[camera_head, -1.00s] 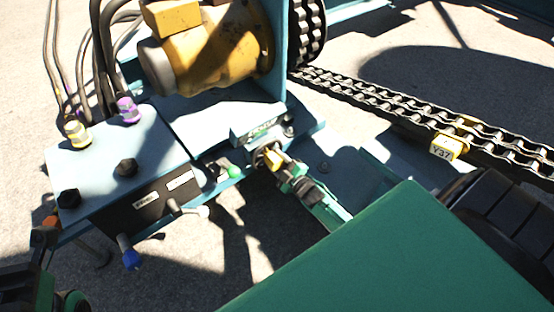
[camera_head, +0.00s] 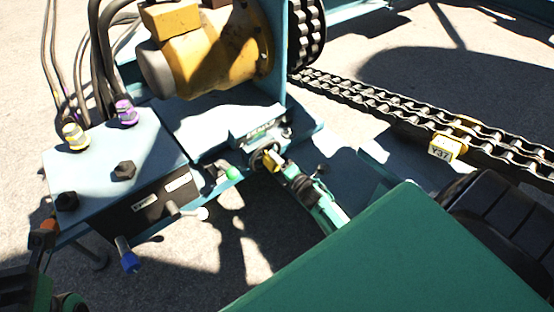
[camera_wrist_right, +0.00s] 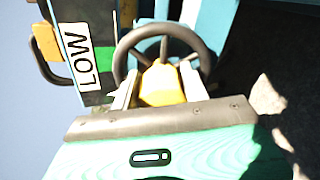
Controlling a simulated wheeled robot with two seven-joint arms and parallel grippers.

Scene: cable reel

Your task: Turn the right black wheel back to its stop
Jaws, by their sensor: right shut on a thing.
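The black wheel, a spoked handwheel (camera_wrist_right: 164,31), shows in the right wrist view beside a "LOW" label (camera_wrist_right: 84,58). In the head view the wheel (camera_head: 258,160) is small and partly hidden, on the front of the teal machine. My right gripper (camera_wrist_right: 161,90) reaches it from the front and is shut at its middle. A yellow piece (camera_wrist_right: 161,84) sits between the pale fingers. It hides the hub and the lower part of the rim. My left gripper (camera_head: 44,240) is only partly in view at the lower left, apart from the wheel; its jaws are unclear.
A green-tipped lever (camera_head: 232,172), a white-tipped lever (camera_head: 200,213) and a blue-tipped lever (camera_head: 128,258) stick out left of the wheel. A yellow motor (camera_head: 215,50) stands behind. A chain (camera_head: 370,98) runs to the right, with a yellow tag (camera_head: 443,149).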

